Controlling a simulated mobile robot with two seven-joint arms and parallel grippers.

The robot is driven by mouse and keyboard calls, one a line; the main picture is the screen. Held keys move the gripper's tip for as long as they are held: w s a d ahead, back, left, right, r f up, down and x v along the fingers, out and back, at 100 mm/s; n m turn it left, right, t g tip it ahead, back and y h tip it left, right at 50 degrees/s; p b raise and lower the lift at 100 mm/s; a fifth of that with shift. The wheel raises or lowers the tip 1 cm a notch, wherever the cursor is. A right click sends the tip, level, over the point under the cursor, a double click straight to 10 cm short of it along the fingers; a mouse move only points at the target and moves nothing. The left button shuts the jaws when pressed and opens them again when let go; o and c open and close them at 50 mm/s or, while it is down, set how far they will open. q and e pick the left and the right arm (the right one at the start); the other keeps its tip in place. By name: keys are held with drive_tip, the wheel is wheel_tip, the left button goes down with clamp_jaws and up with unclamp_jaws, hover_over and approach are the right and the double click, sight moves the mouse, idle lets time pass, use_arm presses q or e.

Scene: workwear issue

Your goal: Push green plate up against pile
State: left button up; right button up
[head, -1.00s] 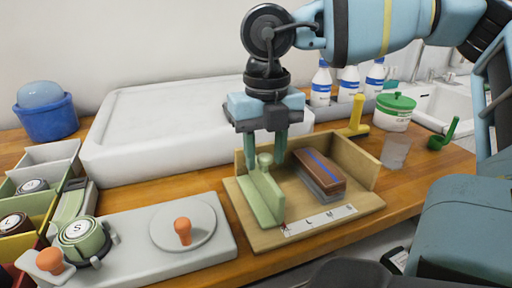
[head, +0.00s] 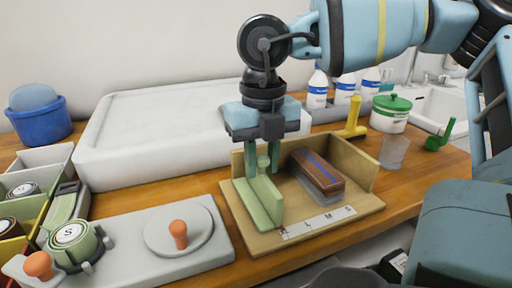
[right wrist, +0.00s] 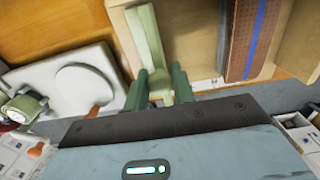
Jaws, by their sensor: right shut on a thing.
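The green plate (head: 260,206) stands upright on the left part of the wooden tray (head: 360,207), with a knob on its top edge. The pile (head: 318,172), brown with a blue stripe over grey layers, lies in the tray to its right, and a gap separates the two. My right gripper (head: 263,165) is shut on the plate's knob from above. The right wrist view shows the gripper (right wrist: 160,88) with a finger on each side of the green plate (right wrist: 148,38), and the pile (right wrist: 249,35) to the right. My left gripper is not in view.
The tray has wooden walls at the back and right, and a letter-marked strip (head: 317,222) along its front. A grey board with an orange knob (head: 178,233) lies to the left. A clear cup (head: 393,152) and green-lidded tub (head: 390,114) stand to the right.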

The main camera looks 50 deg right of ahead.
drive_tip(key=shift+d, duration=0.1)
drive_tip(key=shift+s+d+r+p, duration=0.1)
drive_tip(key=shift+s+d+p, duration=0.5)
drive_tip(key=shift+d, duration=0.5)
drive_tip(key=shift+s+d+f+p, duration=0.1)
drive_tip(key=shift+s+d+p, duration=0.45)
drive_tip(key=shift+d, duration=0.55)
drive_tip(key=shift+s+d+r+p, duration=0.1)
drive_tip(key=shift+s+d+p, duration=0.5)
drive_tip(key=shift+d, duration=0.5)
drive_tip(key=shift+s+d+p, duration=0.45)
drive_tip(key=shift+s+d, duration=0.05)
drive_tip(key=shift+d, duration=0.25)
drive_tip(key=shift+s+d+p, duration=0.45)
drive_tip(key=shift+d, duration=0.3)
drive_tip(key=shift+s+d, duration=0.3)
drive_tip(key=shift+d, duration=0.25)
drive_tip(key=shift+s+d, duration=0.25)
drive_tip(key=shift+d, duration=0.25)
drive_tip(key=o, duration=0.6)
drive_tip(key=shift+d, duration=0.1)
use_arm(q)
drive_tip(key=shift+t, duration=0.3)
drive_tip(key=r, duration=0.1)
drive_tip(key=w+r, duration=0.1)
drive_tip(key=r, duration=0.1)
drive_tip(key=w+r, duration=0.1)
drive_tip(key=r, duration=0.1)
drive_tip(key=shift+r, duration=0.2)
